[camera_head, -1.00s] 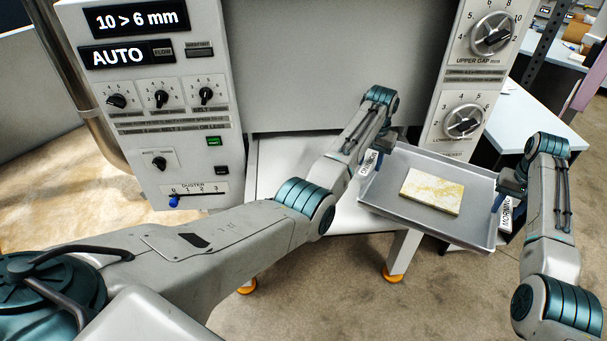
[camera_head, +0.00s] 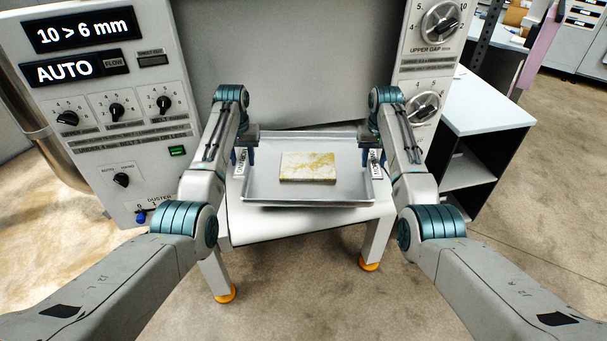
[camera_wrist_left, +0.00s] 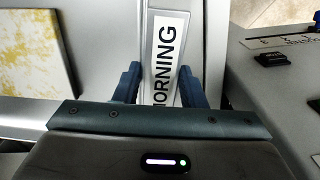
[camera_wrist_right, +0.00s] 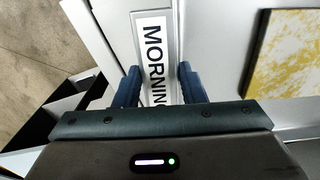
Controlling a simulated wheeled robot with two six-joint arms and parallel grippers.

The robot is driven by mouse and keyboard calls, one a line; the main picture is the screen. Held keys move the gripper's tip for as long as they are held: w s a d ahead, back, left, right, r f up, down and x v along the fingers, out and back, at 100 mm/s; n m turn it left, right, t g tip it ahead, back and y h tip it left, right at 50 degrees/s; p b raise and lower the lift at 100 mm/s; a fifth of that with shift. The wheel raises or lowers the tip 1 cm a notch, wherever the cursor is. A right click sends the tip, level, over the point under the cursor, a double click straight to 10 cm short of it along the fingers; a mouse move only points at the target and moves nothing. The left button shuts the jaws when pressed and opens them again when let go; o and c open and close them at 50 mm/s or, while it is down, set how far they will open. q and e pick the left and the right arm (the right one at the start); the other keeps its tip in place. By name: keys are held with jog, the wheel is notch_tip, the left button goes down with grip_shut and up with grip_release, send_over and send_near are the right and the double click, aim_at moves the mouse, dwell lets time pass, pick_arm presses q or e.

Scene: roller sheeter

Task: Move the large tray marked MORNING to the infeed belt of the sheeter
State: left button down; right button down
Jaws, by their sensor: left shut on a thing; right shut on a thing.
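The large grey tray (camera_head: 310,197) marked MORNING is level over the white infeed belt (camera_head: 290,226) in the head view; whether it touches the belt I cannot tell. A pale slab with yellow marbling (camera_head: 308,167) lies in it. My left gripper (camera_head: 246,158) is shut on the tray's left side, at its MORNING label (camera_wrist_left: 166,60). My right gripper (camera_head: 372,158) is shut on the right side, at another MORNING label (camera_wrist_right: 152,50). The fingers flank the labels in both wrist views.
The sheeter's left control panel (camera_head: 95,90) and right dial panel (camera_head: 428,60) flank the belt. A grey guard (camera_head: 300,70) stands behind the tray. A pale-topped side table (camera_head: 490,108) is at the right. Belt legs (camera_head: 376,240) stand below.

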pick_arm(q)
jog(key=shift+w+d, duration=0.1)
pick_arm(e)
jog(key=shift+d, duration=0.1)
